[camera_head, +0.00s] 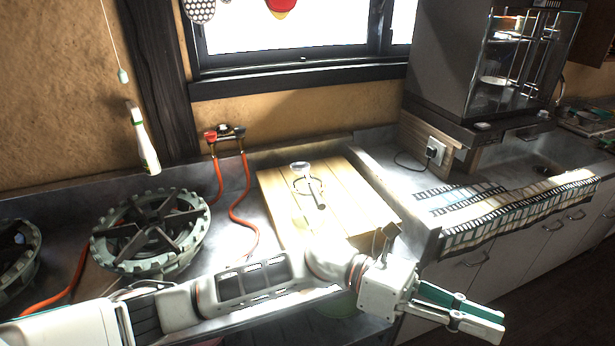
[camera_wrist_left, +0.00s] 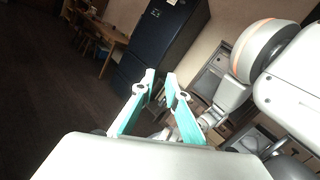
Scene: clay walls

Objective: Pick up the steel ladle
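A small shiny utensil that looks like the steel ladle (camera_head: 318,196) lies on a wooden board (camera_head: 275,195) on the steel counter. A round bright bowl part shows at its far end and a thin dark handle points toward me. A thin ring shape surrounds its middle, and I cannot tell what it is. My left gripper (camera_head: 500,328) is right of and nearer than the board, past the counter's front edge, pointing right. Its green fingers stand apart and are empty, also in the left wrist view (camera_wrist_left: 161,80). The ladle is not in that view. My right gripper does not show.
A gas burner (camera_head: 150,232) with orange hoses (camera_head: 240,205) stands left of the board. A bottle (camera_head: 143,138) is at the wall. A patterned runner (camera_head: 505,208) covers the right counter's edge. The wrist view shows a dark fridge (camera_wrist_left: 160,40) and a table (camera_wrist_left: 105,30).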

